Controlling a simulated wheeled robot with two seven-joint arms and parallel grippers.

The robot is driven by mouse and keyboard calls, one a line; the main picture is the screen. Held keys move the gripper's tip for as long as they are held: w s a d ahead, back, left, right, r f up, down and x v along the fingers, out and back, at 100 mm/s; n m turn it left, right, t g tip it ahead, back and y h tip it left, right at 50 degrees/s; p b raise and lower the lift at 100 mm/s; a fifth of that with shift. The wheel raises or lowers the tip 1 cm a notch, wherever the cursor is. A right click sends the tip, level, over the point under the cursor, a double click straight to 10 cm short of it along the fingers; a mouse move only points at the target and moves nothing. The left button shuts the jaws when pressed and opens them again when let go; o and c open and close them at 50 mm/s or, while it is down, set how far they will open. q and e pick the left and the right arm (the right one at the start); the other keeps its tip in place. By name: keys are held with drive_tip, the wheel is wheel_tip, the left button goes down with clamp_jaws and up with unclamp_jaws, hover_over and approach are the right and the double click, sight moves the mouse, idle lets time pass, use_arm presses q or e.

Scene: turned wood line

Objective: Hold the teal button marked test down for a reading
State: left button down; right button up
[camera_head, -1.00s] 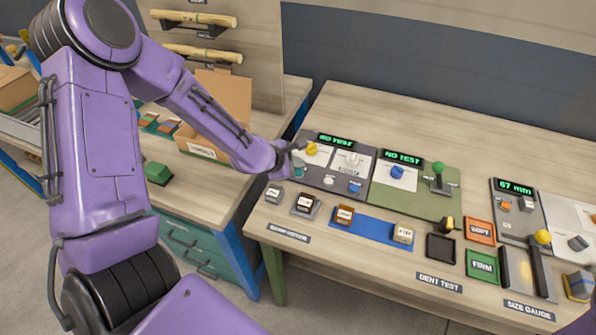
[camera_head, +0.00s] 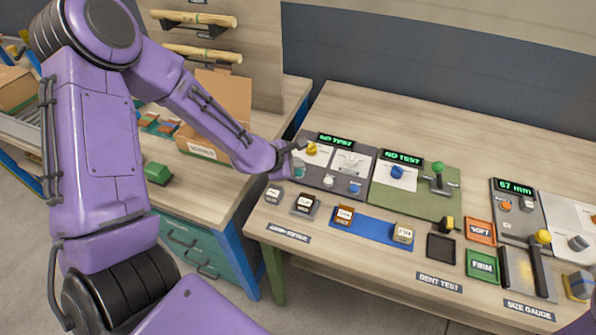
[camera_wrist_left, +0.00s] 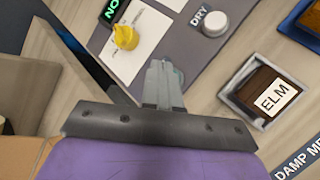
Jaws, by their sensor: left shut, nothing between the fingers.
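The teal button (camera_head: 299,171) is at the left edge of the dark grey meter panel (camera_head: 315,184), partly covered by my left gripper in the head view. My left gripper (camera_head: 297,161) is shut and empty, its fingers pointing down at the button. The panel's display (camera_head: 336,139) reads NO TEST in green. My right gripper is not in view.
A block marked ELM (camera_head: 305,202) sits in a holder in front. An open cardboard box (camera_head: 222,103) stands left, beyond my forearm.

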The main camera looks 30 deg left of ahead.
use_arm(q)
drive_tip(key=shift+f, duration=0.45)
drive_tip(key=shift+f, duration=0.35)
idle(2.1)
idle(0.4)
drive_tip(key=shift+r+p, duration=0.7)
drive_tip(key=shift+r, duration=0.1)
wheel_tip(320, 180, up, 5)
drive_tip(key=p, duration=0.5)
drive_tip(key=shift+r, duration=0.1)
